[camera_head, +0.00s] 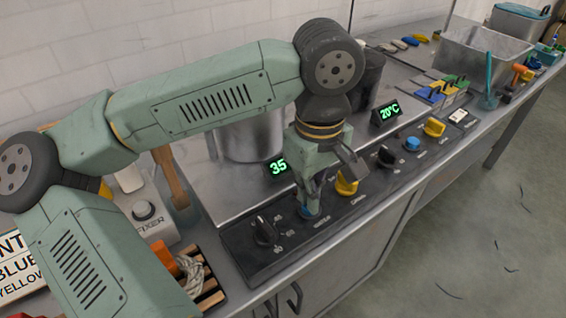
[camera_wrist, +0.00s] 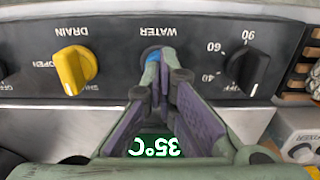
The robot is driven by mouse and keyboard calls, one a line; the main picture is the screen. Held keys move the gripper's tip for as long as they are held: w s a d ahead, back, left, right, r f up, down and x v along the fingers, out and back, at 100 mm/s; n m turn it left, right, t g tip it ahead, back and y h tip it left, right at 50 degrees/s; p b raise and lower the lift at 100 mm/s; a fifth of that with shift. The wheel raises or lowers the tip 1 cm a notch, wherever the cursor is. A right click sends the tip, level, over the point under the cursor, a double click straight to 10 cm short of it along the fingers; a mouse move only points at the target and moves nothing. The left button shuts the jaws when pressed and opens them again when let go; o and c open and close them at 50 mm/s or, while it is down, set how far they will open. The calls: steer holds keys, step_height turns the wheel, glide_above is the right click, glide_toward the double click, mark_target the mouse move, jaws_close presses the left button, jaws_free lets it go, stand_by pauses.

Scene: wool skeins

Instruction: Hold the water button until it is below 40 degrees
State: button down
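The blue water button (camera_wrist: 152,55) is on the dark control panel under the WATER label in the wrist view, largely covered by my fingertips. My gripper (camera_wrist: 163,58) has its fingers together with the tips at the button. They appear to touch it; how far it is pressed is hidden. In the head view my gripper (camera_head: 310,207) points down at the panel, over the button. A green display reads 35°C upside down in the wrist view (camera_wrist: 154,147); in the head view this display (camera_head: 277,167) shows 35, its right part hidden by my gripper.
A black dial (camera_wrist: 248,69) marked 40, 60, 90 and a yellow drain knob (camera_wrist: 75,68) flank the button. A second station has a 20°C display (camera_head: 387,112), a blue button (camera_head: 412,143) and a yellow knob (camera_head: 434,127). A metal pot (camera_head: 252,138) stands behind my arm.

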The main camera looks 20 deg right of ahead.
step_height(320, 180, up, 6)
steer(key=p, duration=0.3)
steer(key=shift+r, duration=0.25)
steer(key=shift+f, duration=0.1)
